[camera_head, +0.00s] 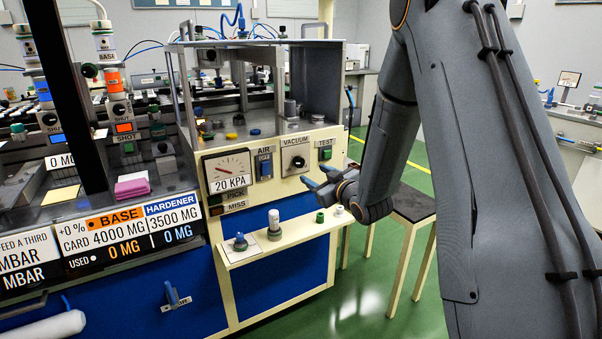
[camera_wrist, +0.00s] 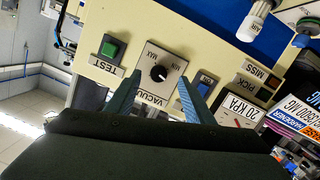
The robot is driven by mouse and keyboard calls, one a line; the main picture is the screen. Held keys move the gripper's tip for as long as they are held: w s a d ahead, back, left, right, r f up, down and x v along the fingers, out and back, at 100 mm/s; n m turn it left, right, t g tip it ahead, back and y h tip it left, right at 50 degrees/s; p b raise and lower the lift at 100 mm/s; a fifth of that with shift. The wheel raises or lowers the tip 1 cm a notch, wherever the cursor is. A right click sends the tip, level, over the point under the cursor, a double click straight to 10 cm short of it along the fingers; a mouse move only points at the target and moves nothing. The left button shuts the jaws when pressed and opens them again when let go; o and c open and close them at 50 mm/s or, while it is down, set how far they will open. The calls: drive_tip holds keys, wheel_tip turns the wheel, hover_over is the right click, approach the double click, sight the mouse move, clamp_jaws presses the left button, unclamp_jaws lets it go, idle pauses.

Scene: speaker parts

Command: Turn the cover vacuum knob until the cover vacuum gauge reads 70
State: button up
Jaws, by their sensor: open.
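The vacuum knob (camera_head: 298,161) is a small black dial on a pale square plate marked VACUUM. It also shows in the wrist view (camera_wrist: 158,74), with MIN and MAX marks. The gauge (camera_head: 227,170) left of it has a white face with a red needle, and its label reads 20 KPA; part of it shows in the wrist view (camera_wrist: 238,108). My gripper (camera_head: 318,180) has blue fingers spread open and empty, short of the panel. In the wrist view the fingertips (camera_wrist: 159,82) lie either side of the knob in the picture, apparently not touching it.
A green TEST button (camera_head: 326,153) sits right of the knob and a blue AIR switch (camera_head: 264,167) left of it. A ledge (camera_head: 285,241) below the panel carries several small parts. A stool (camera_head: 410,203) stands behind my arm.

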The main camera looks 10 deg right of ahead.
sight(300, 162)
drive_tip(key=shift+n+t+y, duration=0.5)
drive_tip(key=shift+t+y, duration=0.2)
drive_tip(key=shift+t, duration=0.1)
drive_tip(key=x, duration=0.9)
drive_tip(key=shift+s+r, duration=0.1)
drive_tip(key=shift+r, duration=0.05)
drive_tip(key=c, duration=1)
